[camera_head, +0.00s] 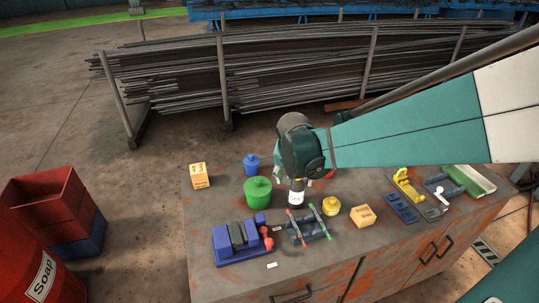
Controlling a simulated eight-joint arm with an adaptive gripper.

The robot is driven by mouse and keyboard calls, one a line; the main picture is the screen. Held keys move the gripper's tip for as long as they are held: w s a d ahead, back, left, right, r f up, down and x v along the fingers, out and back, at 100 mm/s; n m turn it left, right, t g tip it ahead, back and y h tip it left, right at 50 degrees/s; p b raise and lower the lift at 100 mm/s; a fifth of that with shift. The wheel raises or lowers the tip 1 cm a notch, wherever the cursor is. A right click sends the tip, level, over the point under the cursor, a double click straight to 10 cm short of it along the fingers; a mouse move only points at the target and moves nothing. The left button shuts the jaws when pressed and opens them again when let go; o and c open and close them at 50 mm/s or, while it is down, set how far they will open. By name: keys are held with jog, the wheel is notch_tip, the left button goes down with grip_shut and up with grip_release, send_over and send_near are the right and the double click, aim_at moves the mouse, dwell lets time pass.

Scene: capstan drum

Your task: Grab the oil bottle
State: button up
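A small bottle (297,197) with a white label and dark parts stands on the workbench (215,222), near its middle. I take it for the oil bottle, but I cannot read the label. My gripper (305,178) points down directly over the bottle, at the end of my teal arm. The arm's wrist and the gripper body hide the top of the bottle. The fingers are too small and too covered to tell whether they are open or touch the bottle.
Close by are a green lidded pot (257,193), a blue one (252,164), a yellow one (331,206), a blue vise (240,241) and a dark rack (309,227).

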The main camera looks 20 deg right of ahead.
aim_at(299, 182)
jog(key=shift+m+g, duration=0.3)
jog(key=shift+m, duration=0.4)
jog(key=w, duration=0.1)
jog(key=w+d+f+p, duration=0.1)
jog(key=w+d+p, duration=0.1)
jog(key=shift+w+f, duration=0.2)
jog(key=shift+f, duration=0.05)
jog(key=shift+w+d+f+m+h+p, duration=0.3)
jog(key=shift+w+d+f, duration=0.05)
jog(key=shift+w+f, duration=0.2)
jog(key=shift+f, duration=0.15)
jog(key=shift+x, duration=1.15)
jog(key=shift+f, duration=0.1)
jog(key=shift+b+x, duration=0.75)
jog(key=shift+x, duration=1.75)
jog(key=shift+s, duration=0.15)
